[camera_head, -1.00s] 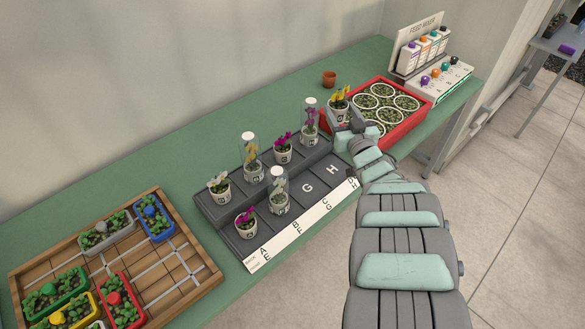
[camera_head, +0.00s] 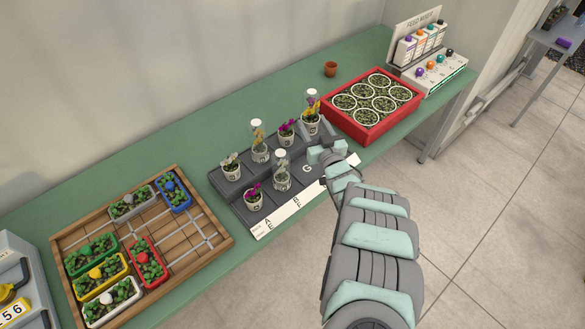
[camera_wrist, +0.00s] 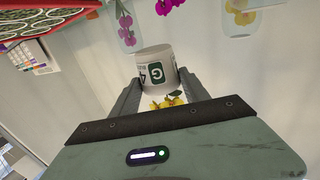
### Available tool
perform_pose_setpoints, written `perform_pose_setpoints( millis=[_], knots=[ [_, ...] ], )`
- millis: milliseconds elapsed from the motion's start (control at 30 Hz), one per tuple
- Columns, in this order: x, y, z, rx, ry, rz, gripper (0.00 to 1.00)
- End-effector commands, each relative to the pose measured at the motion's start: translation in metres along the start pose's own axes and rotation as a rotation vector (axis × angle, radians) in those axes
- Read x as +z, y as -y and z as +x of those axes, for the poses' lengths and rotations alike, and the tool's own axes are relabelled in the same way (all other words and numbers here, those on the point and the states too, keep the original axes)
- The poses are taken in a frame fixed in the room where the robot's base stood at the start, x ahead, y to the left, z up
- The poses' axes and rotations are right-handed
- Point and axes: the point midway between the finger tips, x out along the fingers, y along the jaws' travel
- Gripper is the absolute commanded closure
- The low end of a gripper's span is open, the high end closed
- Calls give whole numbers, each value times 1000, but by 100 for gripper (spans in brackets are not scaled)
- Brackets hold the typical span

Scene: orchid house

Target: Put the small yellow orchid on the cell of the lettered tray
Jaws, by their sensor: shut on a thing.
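The small yellow orchid (camera_head: 314,97) is in a white pot marked G, held above the back right of the dark lettered tray (camera_head: 288,187). My gripper (camera_head: 316,134) is shut on this pot. In the wrist view the pot (camera_wrist: 155,68) sits upside down in the picture between the fingers of my gripper (camera_wrist: 159,92), with yellow blooms (camera_wrist: 168,102) partly hidden behind the gripper body. The tray's front cell G is bare. My gripper covers the cell right of it. In the head view the held pot overlaps a domed magenta orchid behind it.
Several potted orchids stand on the tray, some under clear domes (camera_head: 259,138). A red tray of round pots (camera_head: 365,133) is to the right, with a small terracotta pot (camera_head: 330,69) behind. A wooden crate (camera_head: 215,240) with coloured planters is at left.

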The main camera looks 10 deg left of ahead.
Motion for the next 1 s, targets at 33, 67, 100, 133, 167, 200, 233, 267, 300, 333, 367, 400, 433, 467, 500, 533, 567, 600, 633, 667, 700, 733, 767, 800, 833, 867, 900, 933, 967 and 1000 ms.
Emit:
perform_pose_setpoints(
  millis=[33,67,100,133,167,200,233,267,300,333,367,400,433,467,500,533,567,600,633,667,700,733,767,800,833,867,900,933,967,1000],
  knots=[
    [9,0,0,0,0,0,94],
    [13,0,0,0,0,0,94],
    [20,1,0,-1,0,1,94],
    [26,1,0,-1,0,1,94],
    [32,1,0,-1,0,1,94],
    [40,1,0,0,0,1,94],
    [47,0,0,0,0,1,94],
    [54,1,0,-1,0,1,94],
    [62,1,0,-2,0,1,94],
    [69,2,1,-2,0,1,94],
    [76,2,1,-2,0,1,94],
    [85,1,0,-1,0,1,94],
    [91,1,0,0,0,1,94],
    [98,0,0,0,0,1,94],
    [104,1,0,0,0,2,94],
    [111,1,-1,0,0,2,94],
    [119,1,-1,-1,0,1,94],
    [124,1,0,-1,-1,0,94],
    [129,1,0,-2,-1,1,94],
    [135,1,0,-2,-1,1,94],
    [142,1,-1,-1,0,0,94],
    [147,1,-1,0,1,0,94],
    [151,1,0,0,1,1,94],
    [155,1,0,0,0,0,94],
    [157,0,0,0,-1,0,94],
    [158,0,0,0,-1,-1,94],
    [160,1,0,-1,-1,0,94],
    [162,1,0,-1,-1,1,94],
    [163,1,0,-1,0,1,94],
    [165,1,0,-1,0,2,94]
  ],
)
